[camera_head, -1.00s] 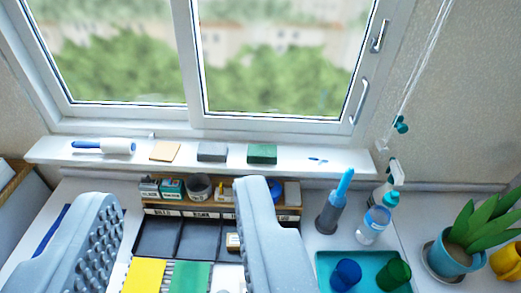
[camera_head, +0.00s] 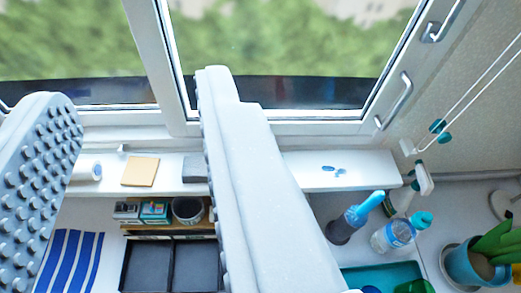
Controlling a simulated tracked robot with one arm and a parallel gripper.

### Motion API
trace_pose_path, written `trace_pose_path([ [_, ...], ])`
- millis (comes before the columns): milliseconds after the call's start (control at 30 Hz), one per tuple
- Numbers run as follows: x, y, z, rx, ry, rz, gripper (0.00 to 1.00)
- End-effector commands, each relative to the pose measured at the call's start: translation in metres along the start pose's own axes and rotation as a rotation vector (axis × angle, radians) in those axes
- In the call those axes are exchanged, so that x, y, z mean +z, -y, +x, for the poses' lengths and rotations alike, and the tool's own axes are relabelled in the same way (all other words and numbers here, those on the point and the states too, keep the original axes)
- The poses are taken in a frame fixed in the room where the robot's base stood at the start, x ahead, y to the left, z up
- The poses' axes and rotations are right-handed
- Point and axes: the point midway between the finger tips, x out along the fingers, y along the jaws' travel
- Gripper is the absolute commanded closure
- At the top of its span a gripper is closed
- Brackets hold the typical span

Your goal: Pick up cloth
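My gripper (camera_head: 131,90) is open and empty, its two grey fingers wide apart in front of the window and sill. The left finger has a studded inner face. A flat tan square (camera_head: 140,171), which looks like a folded cloth or sponge, lies on the white sill between the fingers in the picture, beyond them. A blue-and-white striped cloth-like sheet (camera_head: 68,262) lies on the desk at lower left, partly hidden by the left finger. I cannot tell for sure which one is the cloth.
A white roller (camera_head: 88,170) and a grey block (camera_head: 195,168) lie on the sill (camera_head: 360,168). Below are a small organiser with a dark cup (camera_head: 188,210) and dark trays (camera_head: 195,265). At right stand a blue-topped bottle (camera_head: 395,232), a teal tray (camera_head: 375,275) and a potted plant (camera_head: 475,265).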

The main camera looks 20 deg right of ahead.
Motion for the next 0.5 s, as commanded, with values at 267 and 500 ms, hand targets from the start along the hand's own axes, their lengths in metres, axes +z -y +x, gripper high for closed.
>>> trace_pose_path([
  [267, 0.0, 0.0, 0.0, 0.0, 0.0, 0.0, 0.64],
  [500, -0.003, -0.002, 0.011, 0.003, 0.026, -0.029, 0.15],
])
